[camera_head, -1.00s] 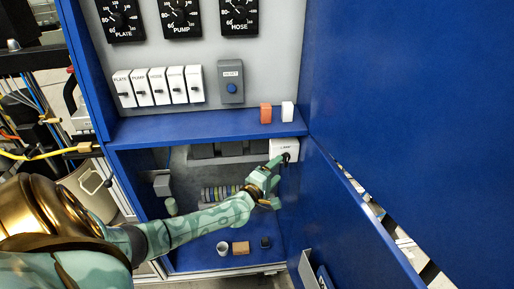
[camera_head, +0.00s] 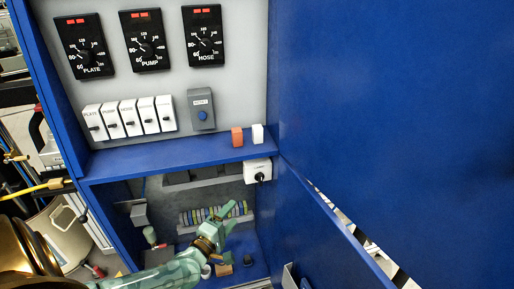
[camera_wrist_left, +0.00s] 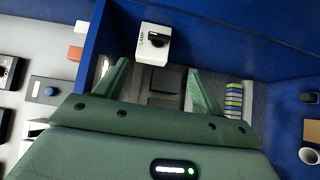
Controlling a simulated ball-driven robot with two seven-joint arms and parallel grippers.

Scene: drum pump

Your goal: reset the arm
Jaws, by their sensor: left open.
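My left gripper (camera_head: 222,222) is open and empty inside the lower compartment of the blue cabinet (camera_head: 130,158). It is below and left of the white lamp switch box (camera_head: 257,171), which has a black knob, and apart from it. In the left wrist view the two green fingers (camera_wrist_left: 157,85) are spread, with the lamp switch box (camera_wrist_left: 152,42) beyond them. My green left arm (camera_head: 165,276) comes in from the bottom left. My right gripper is in neither view.
An orange block (camera_head: 237,137) and a white block (camera_head: 257,134) stand on the shelf. Striped terminals (camera_head: 205,215) line the back of the compartment. A brown block (camera_head: 223,270) and a dark item (camera_head: 248,261) are on its floor. The blue door (camera_head: 330,235) bounds the right side.

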